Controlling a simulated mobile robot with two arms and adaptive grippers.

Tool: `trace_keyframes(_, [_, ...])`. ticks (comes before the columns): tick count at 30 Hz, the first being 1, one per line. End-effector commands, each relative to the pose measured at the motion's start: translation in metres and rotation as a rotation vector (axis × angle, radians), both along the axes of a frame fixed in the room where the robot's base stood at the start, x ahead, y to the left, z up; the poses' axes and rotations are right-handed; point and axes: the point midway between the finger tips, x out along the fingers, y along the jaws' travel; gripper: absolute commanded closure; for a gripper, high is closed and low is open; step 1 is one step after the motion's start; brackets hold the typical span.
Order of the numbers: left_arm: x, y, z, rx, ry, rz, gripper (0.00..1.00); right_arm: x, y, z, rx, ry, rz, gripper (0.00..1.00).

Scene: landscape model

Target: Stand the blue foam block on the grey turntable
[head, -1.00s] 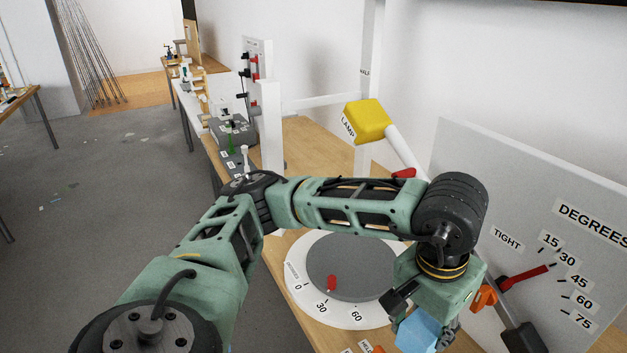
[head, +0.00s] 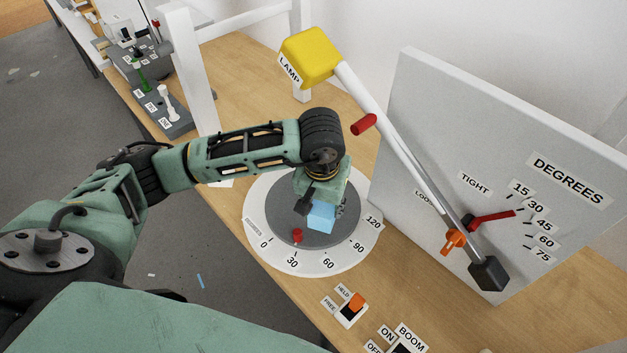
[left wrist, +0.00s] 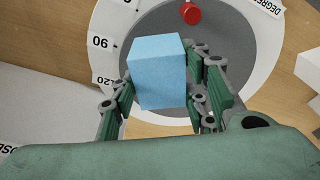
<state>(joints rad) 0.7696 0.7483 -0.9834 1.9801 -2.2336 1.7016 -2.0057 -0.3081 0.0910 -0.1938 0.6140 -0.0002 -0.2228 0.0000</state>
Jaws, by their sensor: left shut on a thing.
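The blue foam block (head: 321,218) is between the fingers of my left gripper (head: 328,212), which is shut on it. In the head view the block shows over the grey turntable (head: 282,234), in front of my wrist. The left wrist view also shows the block (left wrist: 157,70), with green fingers on both its sides (left wrist: 160,95) and the grey disc (left wrist: 226,50) behind it. Whether the block's underside touches the disc cannot be told. A red peg (head: 297,235) stands near the disc's front edge. My right gripper is not in view.
A white degree ring surrounds the disc. A yellow lamp (head: 309,57) on a white boom (head: 385,121) leans above, beside a grey degrees panel (head: 430,140). A held/free switch (head: 351,309) and a boom switch (head: 402,347) sit at the front.

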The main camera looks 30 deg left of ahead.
Motion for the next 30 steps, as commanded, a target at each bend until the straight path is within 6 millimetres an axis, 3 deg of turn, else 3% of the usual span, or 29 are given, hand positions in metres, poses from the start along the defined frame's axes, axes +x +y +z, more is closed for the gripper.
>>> trace_keyframes(6, [0.038, 0.037, 0.003, -0.001, 0.002, 0.005, 0.69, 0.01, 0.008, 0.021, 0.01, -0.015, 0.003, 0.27])
trace_keyframes(15, [0.06, 0.058, 0.002, 0.0, 0.001, 0.002, 0.69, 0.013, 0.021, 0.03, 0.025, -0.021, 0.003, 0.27])
trace_keyframes(22, [0.059, 0.055, -0.031, -0.002, 0.002, 0.0, 0.69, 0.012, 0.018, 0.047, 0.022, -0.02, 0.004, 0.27])
trace_keyframes(30, [0.059, 0.056, -0.035, -0.002, -0.001, -0.001, 0.69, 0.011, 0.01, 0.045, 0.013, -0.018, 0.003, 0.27])
